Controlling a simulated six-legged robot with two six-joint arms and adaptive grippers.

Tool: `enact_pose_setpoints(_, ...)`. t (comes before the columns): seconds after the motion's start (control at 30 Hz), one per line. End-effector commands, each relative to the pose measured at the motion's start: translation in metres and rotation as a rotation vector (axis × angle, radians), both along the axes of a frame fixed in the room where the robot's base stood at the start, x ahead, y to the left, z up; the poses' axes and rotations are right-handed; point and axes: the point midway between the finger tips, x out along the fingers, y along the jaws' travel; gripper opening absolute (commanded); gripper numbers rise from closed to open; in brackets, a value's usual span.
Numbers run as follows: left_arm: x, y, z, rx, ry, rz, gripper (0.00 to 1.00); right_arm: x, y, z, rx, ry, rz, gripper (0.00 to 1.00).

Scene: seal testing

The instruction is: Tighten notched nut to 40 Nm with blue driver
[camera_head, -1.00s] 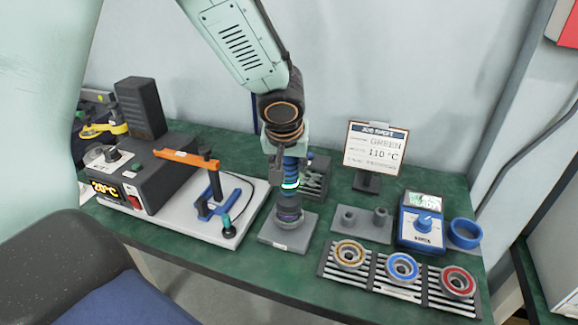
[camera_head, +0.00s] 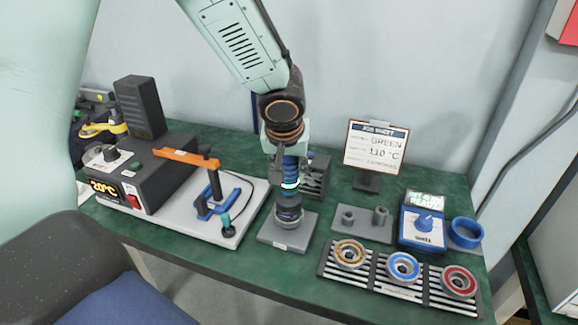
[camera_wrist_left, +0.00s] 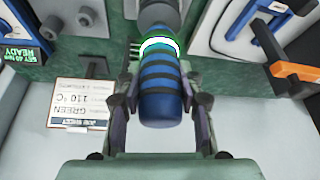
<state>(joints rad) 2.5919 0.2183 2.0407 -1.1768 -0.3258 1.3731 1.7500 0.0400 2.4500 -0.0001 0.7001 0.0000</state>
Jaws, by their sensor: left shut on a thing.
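My left gripper (camera_head: 287,150) is shut on the blue driver (camera_head: 291,171), which has dark bands and a glowing white-green ring. The driver stands upright, pointing down over a dark cylindrical fixture (camera_head: 289,214) on a grey base plate (camera_head: 289,236). In the left wrist view the driver (camera_wrist_left: 160,92) sits between the two fingers (camera_wrist_left: 160,110). The notched nut is hidden under the driver, and I cannot tell how the tip meets it. A blue tester (camera_head: 423,222) at the right has a dial and a small screen; in the left wrist view a screen reads "SET 40 NM READY" (camera_wrist_left: 20,56). My right gripper is out of view.
A heater unit (camera_head: 128,182) showing 20°C and an orange-and-blue press (camera_head: 212,185) stand left. A job sheet (camera_head: 375,146) reads GREEN, 110 °C. A grey plate with two pegs (camera_head: 364,227), a blue ring (camera_head: 465,232) and a rack of coloured rings (camera_head: 376,273) lie right.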

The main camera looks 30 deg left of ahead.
Motion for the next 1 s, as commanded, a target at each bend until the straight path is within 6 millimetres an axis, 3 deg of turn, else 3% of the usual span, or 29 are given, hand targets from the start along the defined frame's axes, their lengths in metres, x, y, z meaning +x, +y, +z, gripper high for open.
enact_pose_setpoints(0.47, 0.001, 0.000, 0.003, 0.000, -0.003, 0.000, 0.00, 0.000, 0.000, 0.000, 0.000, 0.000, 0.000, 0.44)
enact_pose_setpoints(1.0, 0.001, 0.000, 0.034, 0.001, -0.004, 0.000, 0.00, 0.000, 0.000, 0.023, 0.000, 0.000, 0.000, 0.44)
